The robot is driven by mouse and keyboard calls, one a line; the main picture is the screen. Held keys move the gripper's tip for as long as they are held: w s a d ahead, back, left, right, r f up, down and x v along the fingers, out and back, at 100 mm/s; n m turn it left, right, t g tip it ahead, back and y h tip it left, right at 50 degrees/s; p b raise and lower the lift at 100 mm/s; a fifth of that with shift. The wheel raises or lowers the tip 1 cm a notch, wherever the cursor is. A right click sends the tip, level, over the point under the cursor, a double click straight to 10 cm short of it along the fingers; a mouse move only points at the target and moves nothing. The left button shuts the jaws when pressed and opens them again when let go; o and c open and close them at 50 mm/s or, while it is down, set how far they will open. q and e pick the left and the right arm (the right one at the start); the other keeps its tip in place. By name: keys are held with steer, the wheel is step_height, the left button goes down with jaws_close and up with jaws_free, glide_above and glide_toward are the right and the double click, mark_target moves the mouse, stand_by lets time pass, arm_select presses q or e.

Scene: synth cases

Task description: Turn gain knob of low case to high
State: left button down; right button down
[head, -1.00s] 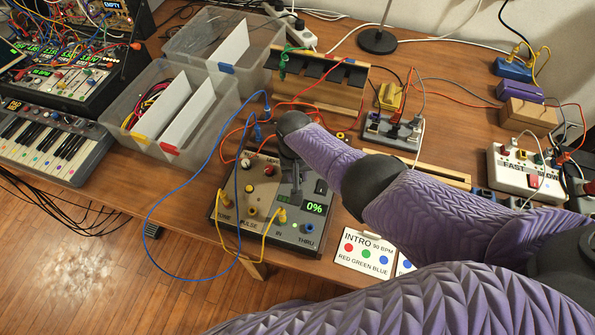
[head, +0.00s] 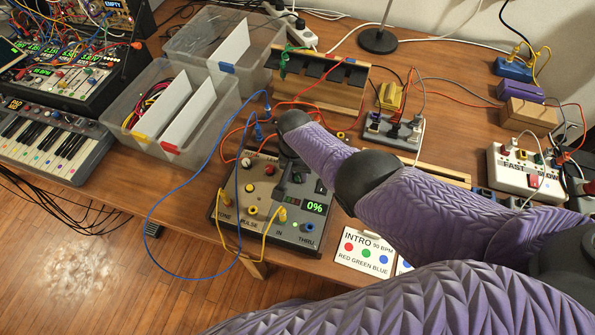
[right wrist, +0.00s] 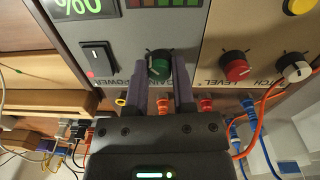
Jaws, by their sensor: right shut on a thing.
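The low case (head: 231,197) sits near the table's front edge, with a beige and grey panel. Its display (head: 314,208) reads 0%. My right gripper (head: 283,189) reaches down over the case and hides this knob in the head view. In the right wrist view its two fingers (right wrist: 161,74) are shut on the knob from both sides. My left gripper is in neither view.
A red level knob (right wrist: 236,67) and a black power switch (right wrist: 97,58) flank the gain knob. Blue and yellow cables plug into the case. A clear bin (head: 130,128) and an INTRO card (head: 364,252) lie nearby.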

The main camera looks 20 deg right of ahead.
mark_target(296, 175)
steer(key=shift+w, duration=0.1)
steer(key=shift+c, duration=2.3)
jaws_free()
step_height(296, 175, up, 10)
steer(key=p, duration=0.7)
steer(key=shift+a+p, duration=0.15)
steer(key=shift+p, duration=0.25)
